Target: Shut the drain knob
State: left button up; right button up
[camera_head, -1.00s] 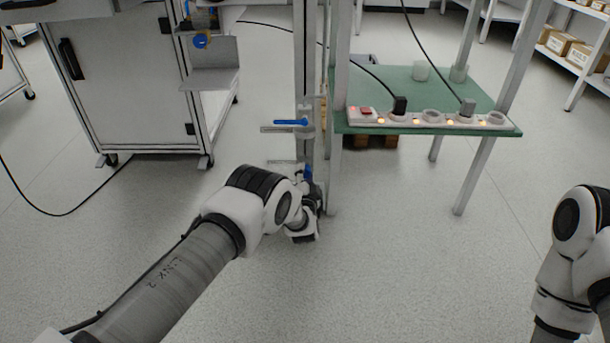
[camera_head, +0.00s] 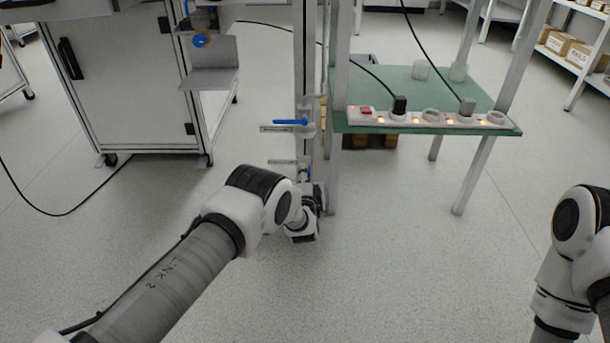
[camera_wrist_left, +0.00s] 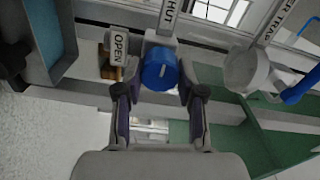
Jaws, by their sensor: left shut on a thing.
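The blue drain knob (camera_wrist_left: 159,70) sits between the fingers of my left gripper (camera_wrist_left: 160,86) in the left wrist view, with a short white mark on its face. The fingers are shut on its two sides. An OPEN label (camera_wrist_left: 118,46) is to the left of the knob and a SHUT label (camera_wrist_left: 168,14) is above it.
A blue-handled valve (camera_head: 290,122) is higher on the post (camera_head: 306,60). A green-topped table (camera_head: 400,80) with a power strip (camera_head: 430,118) stands to the right. A grey cabinet (camera_head: 125,80) is at left. Floor in front is open.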

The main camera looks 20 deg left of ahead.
pick_arm(q)
jog(key=o, duration=1.1)
jog(key=shift+o, duration=0.2)
jog(key=shift+s+d, duration=0.1)
jog(key=v, duration=1.1)
jog(key=shift+s, duration=0.4)
jog(key=shift+d, duration=0.1)
